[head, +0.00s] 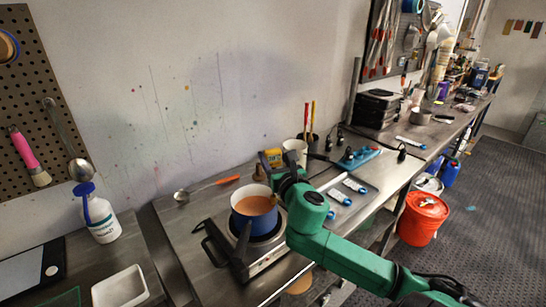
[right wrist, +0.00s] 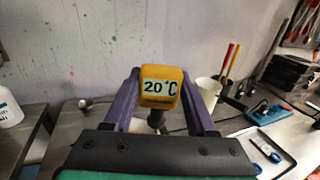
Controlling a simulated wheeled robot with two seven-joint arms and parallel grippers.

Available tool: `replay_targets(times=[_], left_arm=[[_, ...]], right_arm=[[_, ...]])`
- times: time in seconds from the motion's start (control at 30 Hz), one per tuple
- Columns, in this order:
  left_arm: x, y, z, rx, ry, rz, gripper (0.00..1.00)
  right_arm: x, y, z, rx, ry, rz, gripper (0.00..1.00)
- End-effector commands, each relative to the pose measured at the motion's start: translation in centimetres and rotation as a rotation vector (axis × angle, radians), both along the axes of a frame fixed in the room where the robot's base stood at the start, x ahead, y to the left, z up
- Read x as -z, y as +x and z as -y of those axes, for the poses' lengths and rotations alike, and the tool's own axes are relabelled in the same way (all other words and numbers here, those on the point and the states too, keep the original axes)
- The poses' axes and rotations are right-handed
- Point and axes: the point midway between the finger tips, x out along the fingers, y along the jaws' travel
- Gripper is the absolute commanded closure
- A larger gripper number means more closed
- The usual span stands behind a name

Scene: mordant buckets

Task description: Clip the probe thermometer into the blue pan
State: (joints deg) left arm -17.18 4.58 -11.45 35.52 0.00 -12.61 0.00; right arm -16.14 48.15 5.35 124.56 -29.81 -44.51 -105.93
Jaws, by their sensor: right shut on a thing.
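The probe thermometer has a yellow head (right wrist: 160,86) that reads 20 °C in the right wrist view, with a dark stem below it. My right gripper (right wrist: 160,100) has its purple fingers on either side of the thermometer and is shut on it. In the head view the yellow head (head: 271,157) shows just above and behind the blue pan. The blue pan (head: 256,228) holds orange-brown liquid and stands on a hot plate (head: 222,247). My left gripper is out of view.
A ladle (head: 182,196) with an orange handle lies behind the hot plate. A white cup (head: 295,148) and a tray (head: 358,192) with blue-capped bottles stand to the right. An orange bucket (head: 422,220) is on the floor.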

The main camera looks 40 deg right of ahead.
Motion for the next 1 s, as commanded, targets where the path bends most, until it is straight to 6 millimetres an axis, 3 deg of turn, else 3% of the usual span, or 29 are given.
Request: replay_targets(times=[1.0], left_arm=[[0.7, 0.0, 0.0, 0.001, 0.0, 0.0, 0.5]], right_arm=[[1.3, 0.0, 0.0, 0.0, 0.0, 0.0, 0.99]])
